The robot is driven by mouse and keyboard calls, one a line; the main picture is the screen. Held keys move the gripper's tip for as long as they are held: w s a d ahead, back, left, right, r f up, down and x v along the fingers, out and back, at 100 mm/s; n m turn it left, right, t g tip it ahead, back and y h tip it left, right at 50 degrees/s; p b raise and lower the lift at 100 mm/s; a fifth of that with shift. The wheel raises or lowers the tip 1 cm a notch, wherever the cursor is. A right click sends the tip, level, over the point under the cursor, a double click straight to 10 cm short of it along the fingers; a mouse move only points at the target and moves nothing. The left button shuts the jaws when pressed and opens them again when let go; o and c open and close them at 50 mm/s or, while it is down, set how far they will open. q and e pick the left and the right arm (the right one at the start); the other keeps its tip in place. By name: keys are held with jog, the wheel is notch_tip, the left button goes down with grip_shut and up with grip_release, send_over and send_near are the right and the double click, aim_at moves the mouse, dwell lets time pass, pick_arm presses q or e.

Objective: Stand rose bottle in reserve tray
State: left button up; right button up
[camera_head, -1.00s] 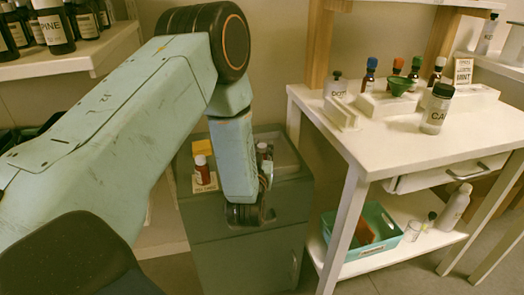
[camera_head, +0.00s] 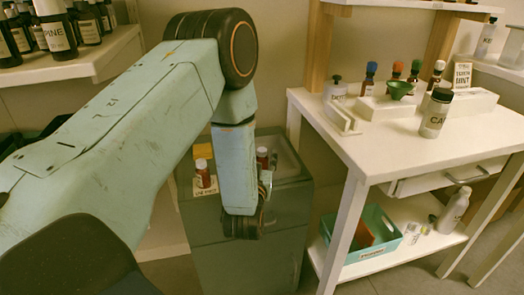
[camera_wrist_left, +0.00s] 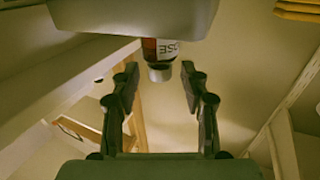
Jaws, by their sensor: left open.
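The rose bottle, dark red with a grey cap, shows in the left wrist view (camera_wrist_left: 162,58) with part of its label, "OSE". That view is upside down, so the bottle's cap points down there. It appears to be the bottle (camera_head: 262,157) standing at the left of a grey tray (camera_head: 291,169) on the dark cabinet in the head view. I cannot tell whether this is the reserve tray. My left gripper (camera_wrist_left: 160,85) is open, its fingers apart and empty, with the bottle just beyond the fingertips. In the head view, my arm hides part of the gripper. My right gripper is out of view.

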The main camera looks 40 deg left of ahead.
pick_arm(q)
jog(key=p+v, duration=0.2)
jog(key=v, duration=0.8)
jog(key=s+d+f+m+g+h, duration=0.1)
jog(key=s+d+f+g+h, duration=0.15)
jog(key=s+f+g, duration=0.4)
jog(key=s+d+f+m+g+h, duration=0.1)
jog(key=s+d+f+g+h, duration=0.2)
jog(key=f, duration=0.7)
jog(key=s+d+f+m+g+h, duration=0.1)
jog(key=s+d+f+g, duration=0.1)
jog(key=s, duration=0.7)
jog(key=s+d+f+m+g+h, duration=0.2)
jog(key=s+g, duration=0.2)
jog(key=s, duration=0.5)
jog(key=shift+f, duration=0.2)
jog(key=shift+g, duration=0.25)
notch_tip(320, 180, up, 4)
jog(key=p, duration=0.4)
jog(key=shift+r, duration=0.15)
jog(key=shift+w, duration=0.1)
